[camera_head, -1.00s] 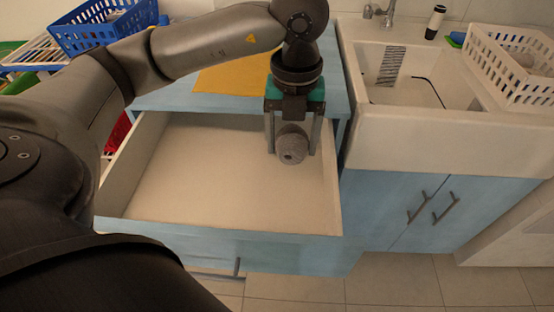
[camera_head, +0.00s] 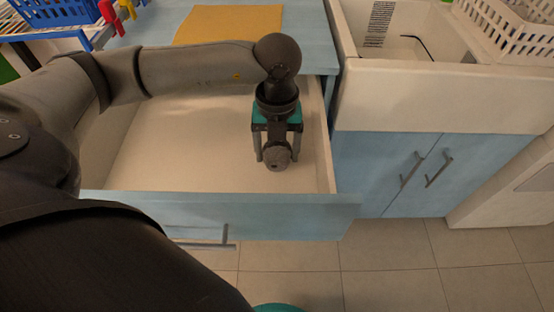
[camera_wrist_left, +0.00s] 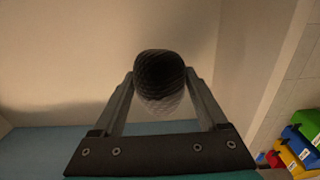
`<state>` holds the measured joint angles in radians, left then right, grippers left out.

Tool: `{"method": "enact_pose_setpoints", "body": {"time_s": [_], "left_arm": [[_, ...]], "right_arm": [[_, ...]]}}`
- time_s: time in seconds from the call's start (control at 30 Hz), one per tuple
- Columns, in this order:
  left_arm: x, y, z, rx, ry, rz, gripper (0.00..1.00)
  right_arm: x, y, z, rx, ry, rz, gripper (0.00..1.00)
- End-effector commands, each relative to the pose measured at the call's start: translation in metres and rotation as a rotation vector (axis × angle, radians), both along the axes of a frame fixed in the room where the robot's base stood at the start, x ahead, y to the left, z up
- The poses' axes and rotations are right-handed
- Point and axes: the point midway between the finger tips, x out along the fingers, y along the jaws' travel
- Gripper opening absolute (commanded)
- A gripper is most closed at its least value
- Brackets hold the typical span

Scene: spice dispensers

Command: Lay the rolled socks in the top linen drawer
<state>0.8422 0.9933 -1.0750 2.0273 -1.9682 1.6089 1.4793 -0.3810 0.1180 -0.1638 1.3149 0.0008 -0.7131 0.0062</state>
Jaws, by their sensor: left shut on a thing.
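The rolled socks (camera_head: 277,156) are a grey-brown knitted ball between the fingers of my left gripper (camera_head: 276,150). They also show in the left wrist view (camera_wrist_left: 160,80), dark above and pale below, with a finger pressed on each side. The gripper is shut on them and points down inside the open top drawer (camera_head: 190,128). The drawer is pale inside with a blue front, and its visible floor is bare. The socks are near the drawer's right side; I cannot tell whether they touch the floor. My right gripper is not in view.
A yellow cloth (camera_head: 228,24) lies on the blue top behind the drawer. A white sink (camera_head: 430,95) stands to the right, with a white basket (camera_head: 505,40) on it. A blue basket (camera_head: 60,12) is at the upper left. The drawer's walls stand around the gripper.

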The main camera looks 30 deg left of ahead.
Motion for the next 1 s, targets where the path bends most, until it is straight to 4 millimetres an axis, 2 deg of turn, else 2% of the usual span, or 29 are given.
{"method": "enact_pose_setpoints", "body": {"time_s": [0.33, 0.8, 0.83, 1.0], "left_arm": [[0.0, 0.0, -0.033, 0.001, 0.001, 0.0, 0.2], [0.0, 0.0, -0.038, 0.0, 0.001, 0.0, 0.2], [0.0, 0.0, -0.038, 0.0, 0.001, 0.0, 0.77], [0.0, 0.0, -0.037, 0.001, 0.001, 0.0, 0.96]], "right_arm": [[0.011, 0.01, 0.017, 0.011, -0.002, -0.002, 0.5], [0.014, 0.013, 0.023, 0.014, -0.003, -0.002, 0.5], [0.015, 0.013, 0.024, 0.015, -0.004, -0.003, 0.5], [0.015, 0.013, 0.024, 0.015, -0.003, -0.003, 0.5]]}}
